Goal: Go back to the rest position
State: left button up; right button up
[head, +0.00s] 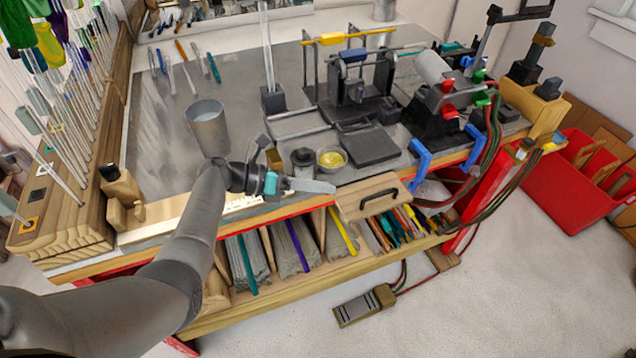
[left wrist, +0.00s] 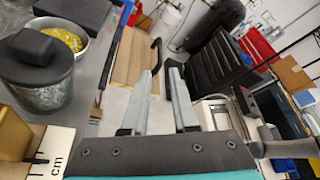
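My left gripper (head: 322,187) is over the front edge of the workbench, near the wooden drawer with a black handle. Its arm comes in from the lower left. In the left wrist view the two grey fingers (left wrist: 160,72) stand apart with a gap between them, and I see nothing held there. My right gripper is in neither view. The glass rods (head: 62,140) stand in a wooden rack at the far left, away from the gripper.
The workbench (head: 160,110) carries a metal cup (head: 208,128), a yellow-filled bowl (head: 331,158), a lidded jar (left wrist: 38,70) and a burner with hoses (head: 445,98). A red bin (head: 560,190) stands right. The front floor is mostly clear.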

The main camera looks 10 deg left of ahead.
pick_arm(q)
jog(key=shift+s+a+r, duration=0.1)
jog(key=shift+a, duration=0.05)
dwell(0.4)
jog(key=s+a+f+m+g+y+b, duration=0.1)
jog(key=s+f+m+y+b, duration=0.4)
jog(key=f, duration=0.8)
jog(key=s+a+f+m+g+y+b, duration=0.1)
jog(key=s+a+f+m+b, duration=0.15)
jog(key=s+f, duration=0.75)
jog(key=s+a+f+m+g+y+b, duration=0.1)
jog(key=s+f+m+y+b, duration=0.2)
jog(key=f, duration=1.3)
jog(key=s+a+f+m+y+b, duration=0.1)
jog(key=s+f+m+y+b, duration=0.1)
jog(key=s+f+m+b, duration=0.4)
jog(key=s+a+f+m+g+y+b, duration=0.1)
jog(key=s+f+m+b, duration=0.5)
jog(key=s+f+m, duration=0.9)
jog(key=s+m+y, duration=0.1)
jog(key=s, duration=0.5)
jog(key=shift+f+b, duration=0.35)
jog(key=shift+b, duration=0.05)
